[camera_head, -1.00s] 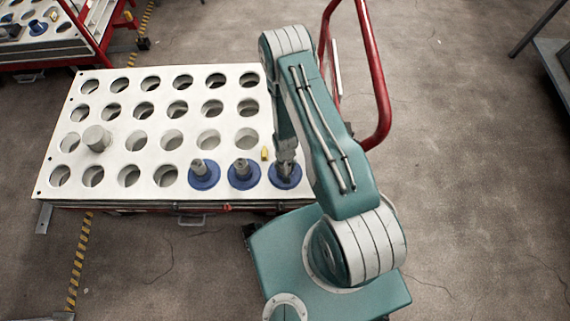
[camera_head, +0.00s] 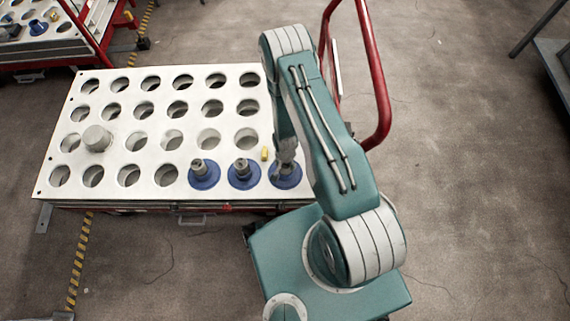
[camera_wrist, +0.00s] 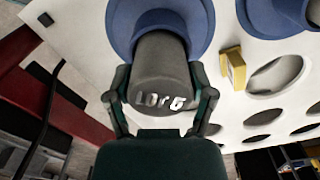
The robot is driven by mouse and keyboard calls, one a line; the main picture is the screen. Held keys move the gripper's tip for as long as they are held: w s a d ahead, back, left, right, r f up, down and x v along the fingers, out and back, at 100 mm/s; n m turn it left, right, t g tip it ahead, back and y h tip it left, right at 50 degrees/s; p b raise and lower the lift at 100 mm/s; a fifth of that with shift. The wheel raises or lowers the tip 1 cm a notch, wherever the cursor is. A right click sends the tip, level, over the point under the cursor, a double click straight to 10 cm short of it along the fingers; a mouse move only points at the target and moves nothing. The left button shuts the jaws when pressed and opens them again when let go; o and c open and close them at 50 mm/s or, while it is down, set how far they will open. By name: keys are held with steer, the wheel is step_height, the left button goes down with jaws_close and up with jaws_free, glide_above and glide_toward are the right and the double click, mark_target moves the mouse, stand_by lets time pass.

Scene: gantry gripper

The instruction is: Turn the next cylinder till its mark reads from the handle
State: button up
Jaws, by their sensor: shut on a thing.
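My gripper (camera_wrist: 161,100) is shut on a dark grey cylinder (camera_wrist: 160,55), one finger on each side. The cylinder rises from a blue collar (camera_wrist: 120,25) on the white plate. White characters on its end face read roughly upright in the wrist view, slightly tilted; I cannot make them all out. In the head view my gripper (camera_head: 284,165) is over the rightmost blue collar (camera_head: 287,182) of the front row. Two more blue-collared cylinders, a middle one (camera_head: 243,176) and a left one (camera_head: 204,176), stand to its left. The red handle (camera_head: 377,75) is beyond the plate's right side.
The white plate (camera_head: 60,105) has rows of open holes. A plain grey cylinder (camera_head: 97,138) stands at its left. A small yellow block (camera_head: 265,153) lies close to my gripper. Another red-framed cart (camera_head: 100,30) is at the back left.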

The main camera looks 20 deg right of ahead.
steer(key=shift+m, duration=0.4)
steer(key=shift+m, duration=1.5)
steer(key=shift+m, duration=1.5)
steer(key=shift+m, duration=1.5)
